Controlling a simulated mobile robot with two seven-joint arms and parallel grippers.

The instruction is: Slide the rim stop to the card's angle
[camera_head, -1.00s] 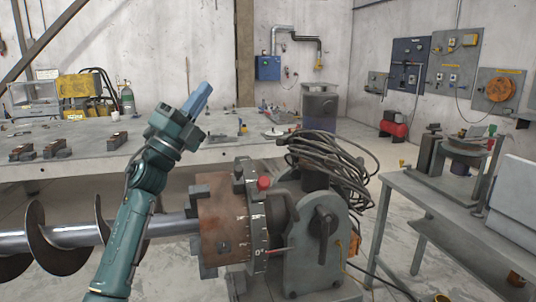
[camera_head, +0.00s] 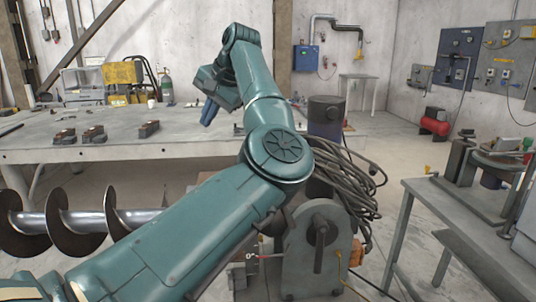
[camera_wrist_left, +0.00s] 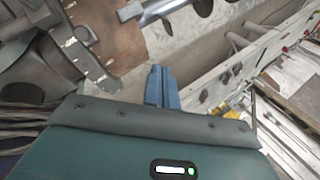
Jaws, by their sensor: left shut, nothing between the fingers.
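The positioner (camera_head: 300,268) stands at centre, its upper chuck side hidden behind my left arm in the head view. Only the low edge of its graduated ring (camera_head: 240,272) shows, beside a red-tipped pointer (camera_head: 266,256). In the left wrist view the ring (camera_wrist_left: 92,62) with white marks runs along the rusty chuck (camera_wrist_left: 118,32) at upper left. I cannot make out the rim stop or its red knob for certain. My left gripper (camera_head: 209,112) has its blue fingers (camera_wrist_left: 160,86) together and empty, apart from the ring. The angle card is not recognisable. My right gripper is not in view.
The auger (camera_head: 90,222) extends left from the chuck. A long workbench (camera_head: 200,135) with clamp blocks lies behind. Coiled cables (camera_head: 345,180) hang over the positioner. A side table (camera_head: 440,215) with a fixture stands at right. Some floor shows between.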

